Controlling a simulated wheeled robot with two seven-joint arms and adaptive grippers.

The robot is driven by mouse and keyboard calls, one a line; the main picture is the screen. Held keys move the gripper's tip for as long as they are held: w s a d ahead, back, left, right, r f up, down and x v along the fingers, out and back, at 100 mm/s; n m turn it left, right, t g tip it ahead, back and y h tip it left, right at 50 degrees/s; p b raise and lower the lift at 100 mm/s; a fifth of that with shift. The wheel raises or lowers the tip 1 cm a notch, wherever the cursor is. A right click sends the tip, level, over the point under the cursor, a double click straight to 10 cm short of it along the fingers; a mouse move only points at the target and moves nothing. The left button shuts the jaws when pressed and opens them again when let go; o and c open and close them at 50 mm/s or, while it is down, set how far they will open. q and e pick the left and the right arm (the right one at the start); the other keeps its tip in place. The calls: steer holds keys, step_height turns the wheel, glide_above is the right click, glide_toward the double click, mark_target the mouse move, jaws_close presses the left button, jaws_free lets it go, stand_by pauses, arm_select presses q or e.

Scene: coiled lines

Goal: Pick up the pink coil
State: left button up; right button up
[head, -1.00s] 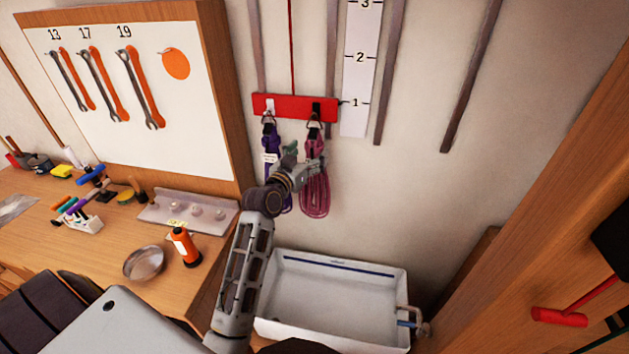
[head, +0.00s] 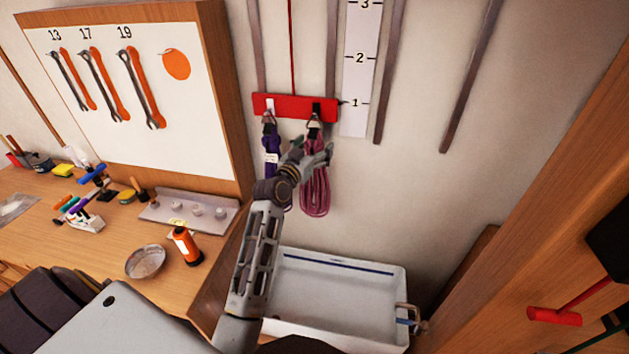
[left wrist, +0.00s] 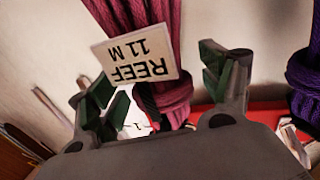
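The pink coil (head: 315,192) hangs by a ring from the right hook of a red rack (head: 292,107) on the wall. A purple coil (head: 271,143) hangs from the hook to its left. My left gripper (head: 322,154) is at the pink coil's upper part. In the left wrist view, my gripper's green-padded fingers (left wrist: 160,72) are spread apart, one on each side of the pink coil (left wrist: 166,45), with gaps. A white tag (left wrist: 140,58) reading "REEF 11 M" lies across it. The purple coil (left wrist: 305,65) is just outside the right finger. My right gripper is not seen.
A white sink (head: 335,300) is below the coils. The workbench (head: 110,235) at left holds an orange bottle (head: 187,246), a metal bowl (head: 145,262) and tools. A tool board (head: 130,130) stands left of the rack.

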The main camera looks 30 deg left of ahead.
arm_select(q)
jaws_close()
steer(key=shift+r, duration=0.1)
steer(key=shift+r, duration=0.15)
stand_by(0.4)
steer(key=shift+r, duration=0.65)
steer(key=s+d+p, duration=0.1)
steer(key=s+d, duration=0.1)
steer(key=s, duration=0.6)
steer(key=s+d, duration=0.2)
steer(key=s, duration=0.7)
steer(key=shift+s+d+p, duration=0.15)
steer(key=shift+d+p, duration=0.1)
steer(key=shift+p, duration=0.15)
stand_by(0.4)
